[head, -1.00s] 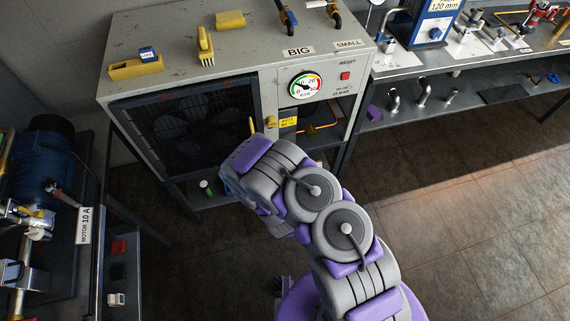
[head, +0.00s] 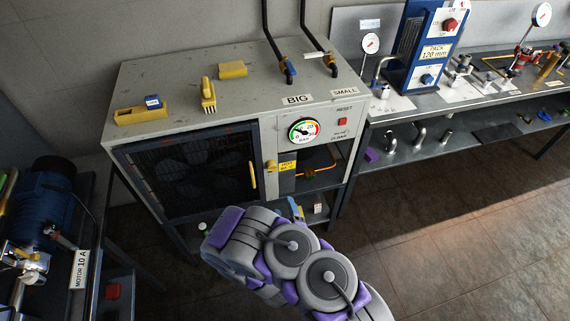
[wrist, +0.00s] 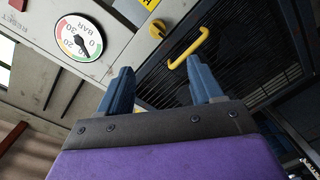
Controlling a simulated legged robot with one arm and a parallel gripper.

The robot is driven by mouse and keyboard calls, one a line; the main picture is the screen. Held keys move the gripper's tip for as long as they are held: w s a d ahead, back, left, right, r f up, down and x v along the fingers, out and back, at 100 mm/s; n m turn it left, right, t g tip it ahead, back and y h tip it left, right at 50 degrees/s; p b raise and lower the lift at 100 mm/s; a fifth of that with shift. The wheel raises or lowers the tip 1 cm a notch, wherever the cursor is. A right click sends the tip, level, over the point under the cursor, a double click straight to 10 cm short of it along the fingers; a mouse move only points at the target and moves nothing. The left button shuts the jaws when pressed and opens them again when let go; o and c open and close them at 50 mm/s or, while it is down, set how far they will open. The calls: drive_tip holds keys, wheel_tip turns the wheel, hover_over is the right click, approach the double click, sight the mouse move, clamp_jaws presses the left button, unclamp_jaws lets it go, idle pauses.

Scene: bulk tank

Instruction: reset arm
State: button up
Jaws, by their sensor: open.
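My gripper shows in the wrist view (wrist: 160,90) with its two blue fingers apart and nothing between them. It faces the front of the grey cabinet (head: 190,95). In the wrist view a yellow door handle (wrist: 190,48) and a yellow knob (wrist: 157,29) lie beyond the fingertips, apart from them. The handle (head: 252,174) stands at the right edge of the dark grille door (head: 190,170), which appears shut.
A pressure gauge (head: 303,131) and red reset button (head: 342,122) are on the cabinet front. A yellow tray (head: 140,115) and brush (head: 208,95) lie on top. A motor bench (head: 85,270) stands left, a workbench (head: 480,97) right. The floor at right is clear.

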drive_tip(key=w+d+r+m+g+h, duration=0.2)
drive_tip(key=d+r+m+g+h, duration=0.15)
drive_tip(key=d+m, duration=0.25)
drive_tip(key=w+d+r+m+g+h, duration=0.2)
drive_tip(key=d+r+m+g+h, duration=0.15)
drive_tip(key=d+m+h, duration=0.2)
drive_tip(key=s+d+r+g+y, duration=0.1)
drive_tip(key=s+r+g, duration=0.2)
drive_tip(key=s+r, duration=0.5)
drive_tip(key=s+d+r+m+g+y, duration=0.1)
drive_tip(key=s+r+g, duration=0.3)
drive_tip(key=s, duration=1.2)
drive_tip(key=s+d+r+m+g+y, duration=0.1)
drive_tip(key=s+r+g, duration=0.3)
drive_tip(key=s+r, duration=0.8)
drive_tip(key=shift+s+d+y, duration=0.2)
drive_tip(key=shift+s+y, duration=0.1)
drive_tip(key=shift+y, duration=0.3)
drive_tip(key=shift+r, duration=0.1)
